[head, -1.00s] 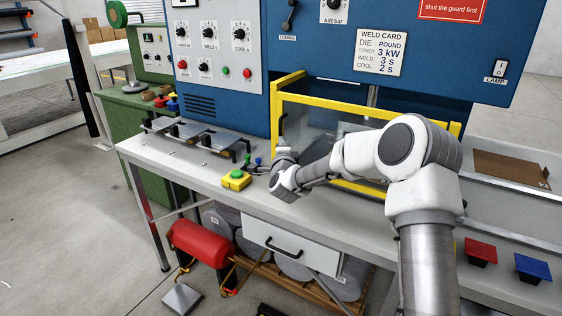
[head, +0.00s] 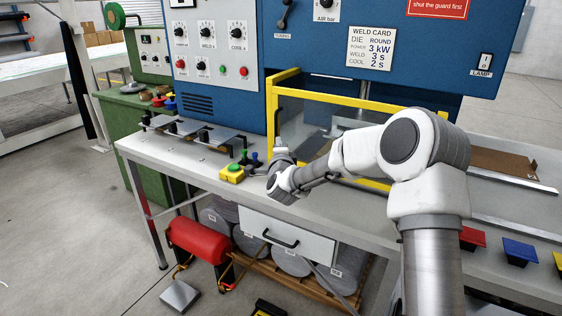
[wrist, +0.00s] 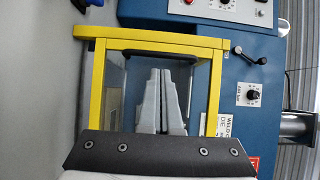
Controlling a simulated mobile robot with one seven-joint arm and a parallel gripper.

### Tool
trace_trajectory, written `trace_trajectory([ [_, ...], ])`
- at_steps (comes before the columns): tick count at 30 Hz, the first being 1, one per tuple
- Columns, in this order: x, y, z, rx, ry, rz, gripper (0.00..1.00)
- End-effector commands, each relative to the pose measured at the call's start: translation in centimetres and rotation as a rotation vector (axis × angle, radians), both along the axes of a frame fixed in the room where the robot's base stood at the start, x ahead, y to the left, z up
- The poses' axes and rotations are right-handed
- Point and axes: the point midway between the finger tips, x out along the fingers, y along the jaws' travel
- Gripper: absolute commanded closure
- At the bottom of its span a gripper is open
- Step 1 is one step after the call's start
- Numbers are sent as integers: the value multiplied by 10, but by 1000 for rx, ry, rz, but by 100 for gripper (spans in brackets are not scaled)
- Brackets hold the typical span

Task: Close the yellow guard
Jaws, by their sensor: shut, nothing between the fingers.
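The yellow guard (head: 271,104) is a yellow frame with clear panes at the front of the blue welder, over the grey bench. My arm hides part of its lower front in the head view. In the wrist view the guard (wrist: 98,85) fills the middle, with a dark bar handle (wrist: 160,54) along one frame edge. My gripper (wrist: 160,72) is shut and empty, its tips pointing toward that handle; I cannot tell whether they touch it. In the head view my gripper (head: 281,148) is near the guard's left side, mostly hidden behind the wrist.
A yellow box with a green button (head: 232,172) stands on the bench just left of my gripper. Metal plates on a rack (head: 190,128) lie further left. Red (head: 471,238) and blue (head: 520,252) bins sit at the right front. A drawer (head: 287,236) is below.

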Motion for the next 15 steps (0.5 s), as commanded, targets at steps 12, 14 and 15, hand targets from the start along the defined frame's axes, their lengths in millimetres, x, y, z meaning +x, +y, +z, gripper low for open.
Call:
trace_trajectory([
  [12,-65,-2,0,0,0,1,100],
  [14,-71,-2,0,0,1,1,100],
  [15,-74,-2,0,0,1,1,100],
])
